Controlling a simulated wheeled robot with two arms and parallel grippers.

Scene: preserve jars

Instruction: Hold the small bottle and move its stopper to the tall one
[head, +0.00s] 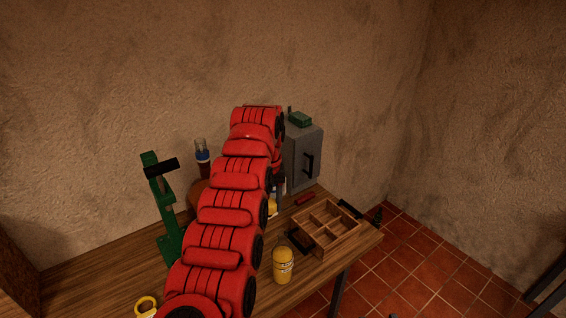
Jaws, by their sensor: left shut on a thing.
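My red left arm rises through the middle of the head view and hides much of the bench. My left gripper (280,196) points down past the arm's far end, and its fingers show only in part. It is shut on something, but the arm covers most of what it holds. A small yellow and white thing (272,208) shows right beside the fingers; I cannot tell if it is the held thing. A bottle with a clear upper part and a dark blue band (203,157) stands behind the arm, its lower part hidden. I cannot make out a stopper. My right gripper is out of view.
A wooden divided tray (341,241) sits at the bench's right end. A yellow jar (283,266) stands at the front edge. A green stand (168,205) is left of the arm, a grey cabinet (300,160) behind. A yellow item (147,306) lies front left.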

